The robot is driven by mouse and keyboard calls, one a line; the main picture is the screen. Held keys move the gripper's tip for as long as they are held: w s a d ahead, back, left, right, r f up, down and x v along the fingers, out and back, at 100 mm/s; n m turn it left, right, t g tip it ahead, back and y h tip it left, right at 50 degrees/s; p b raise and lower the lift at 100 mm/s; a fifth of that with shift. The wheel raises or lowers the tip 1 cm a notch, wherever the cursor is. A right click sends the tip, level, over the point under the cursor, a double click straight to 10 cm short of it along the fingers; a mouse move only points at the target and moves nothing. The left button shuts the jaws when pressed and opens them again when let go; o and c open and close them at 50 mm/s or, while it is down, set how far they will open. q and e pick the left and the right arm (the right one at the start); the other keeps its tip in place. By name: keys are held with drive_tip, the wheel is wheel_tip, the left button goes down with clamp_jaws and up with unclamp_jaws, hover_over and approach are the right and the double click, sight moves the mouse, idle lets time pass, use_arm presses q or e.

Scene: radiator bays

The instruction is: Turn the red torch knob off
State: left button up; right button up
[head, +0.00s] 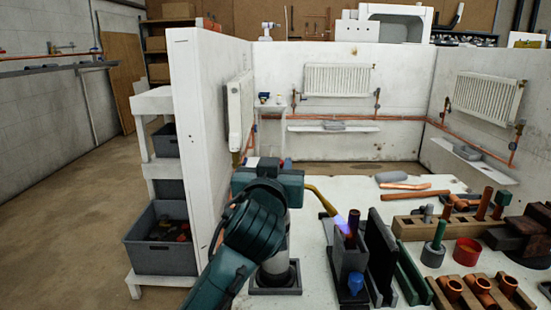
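A torch stands near the bench's left end, with a grey canister (275,262) in a dark square holder. Its curved brass tube (322,198) reaches right. A blue-white flame (342,225) leaves its tip towards an upright copper pipe (353,222) in a dark grey block. My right gripper is out of view.
Dark and green upright plates (382,250) stand right of the flame. Wooden blocks with copper fittings (480,290), a red cup (467,251) and loose pipes crowd the right. A white partition (205,110) and a shelf with grey bins (162,240) stand left.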

use_arm(q)
drive_tip(key=m+h+p, duration=0.1)
drive_tip(key=h+p, duration=0.1)
drive_tip(key=shift+a+r+m+g+h, duration=0.15)
drive_tip(key=shift+r+m+g+h, duration=0.15)
drive_tip(key=shift+m, duration=0.1)
drive_tip(key=shift+m+g+h+p, duration=0.3)
drive_tip(key=shift+m+h+p, duration=0.2)
drive_tip(key=shift+h+p, duration=0.35)
drive_tip(key=shift+w+m+g+h+p, duration=0.1)
drive_tip(key=shift+m+g+h+p, duration=0.4)
drive_tip(key=shift+m+h+p, duration=0.45)
drive_tip(key=shift+f+m+g+h+p, duration=0.15)
drive_tip(key=shift+m+g+h+p, duration=0.4)
drive_tip(key=shift+h, duration=0.4)
drive_tip(key=shift+f+m+g+h+p, duration=0.15)
drive_tip(key=shift+m+g+h+p, duration=0.15)
drive_tip(key=shift+m+g+h, duration=0.55)
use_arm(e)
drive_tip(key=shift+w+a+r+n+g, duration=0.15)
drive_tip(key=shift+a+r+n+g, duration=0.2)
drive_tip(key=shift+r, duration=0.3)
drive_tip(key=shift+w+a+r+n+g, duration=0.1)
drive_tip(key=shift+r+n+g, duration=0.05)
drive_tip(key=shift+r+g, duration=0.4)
use_arm(q)
drive_tip(key=shift+h, duration=0.3)
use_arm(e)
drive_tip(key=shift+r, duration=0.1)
